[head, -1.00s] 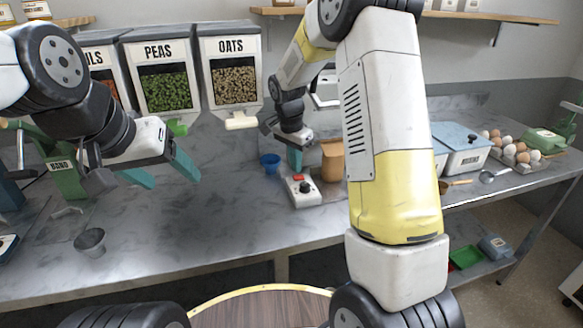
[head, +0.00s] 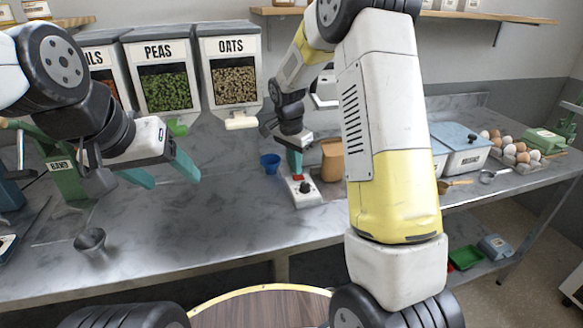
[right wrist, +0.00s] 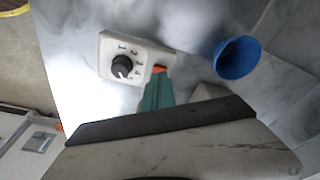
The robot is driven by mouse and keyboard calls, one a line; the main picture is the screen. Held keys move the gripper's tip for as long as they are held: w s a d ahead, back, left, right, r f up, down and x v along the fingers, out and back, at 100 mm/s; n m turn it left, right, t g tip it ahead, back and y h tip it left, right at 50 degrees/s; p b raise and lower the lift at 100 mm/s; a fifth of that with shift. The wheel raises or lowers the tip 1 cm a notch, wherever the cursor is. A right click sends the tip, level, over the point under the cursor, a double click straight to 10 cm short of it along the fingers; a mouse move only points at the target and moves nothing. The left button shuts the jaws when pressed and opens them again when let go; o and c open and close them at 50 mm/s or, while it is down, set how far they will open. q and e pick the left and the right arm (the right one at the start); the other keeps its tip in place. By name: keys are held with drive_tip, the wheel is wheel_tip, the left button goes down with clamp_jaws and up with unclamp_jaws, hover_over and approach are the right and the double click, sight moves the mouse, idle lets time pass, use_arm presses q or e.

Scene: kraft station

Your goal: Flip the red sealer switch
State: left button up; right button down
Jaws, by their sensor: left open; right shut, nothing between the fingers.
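The sealer control box (head: 306,199) is a small white box with a black knob, standing on the steel counter. The right wrist view shows its dial knob (right wrist: 121,66) and a bit of the red switch (right wrist: 159,70) beside my fingertips. My right gripper (head: 296,174) is shut and empty, its teal fingers pointing down at the switch end of the box. Those fingers (right wrist: 157,88) hide most of the switch; I cannot tell whether they touch it. My left gripper (head: 163,173) is open and empty above the counter at the left.
A blue cup (head: 270,163) stands just left of the box, and a brown paper bag (head: 332,160) stands behind it to the right. Bins of peas (head: 166,92) and oats (head: 235,85) hang at the back. A small metal cup (head: 90,240) sits front left. The middle counter is clear.

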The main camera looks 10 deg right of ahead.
sight(296, 177)
drive_tip(key=shift+f, duration=0.7)
idle(0.3)
drive_tip(key=shift+r, duration=3.55)
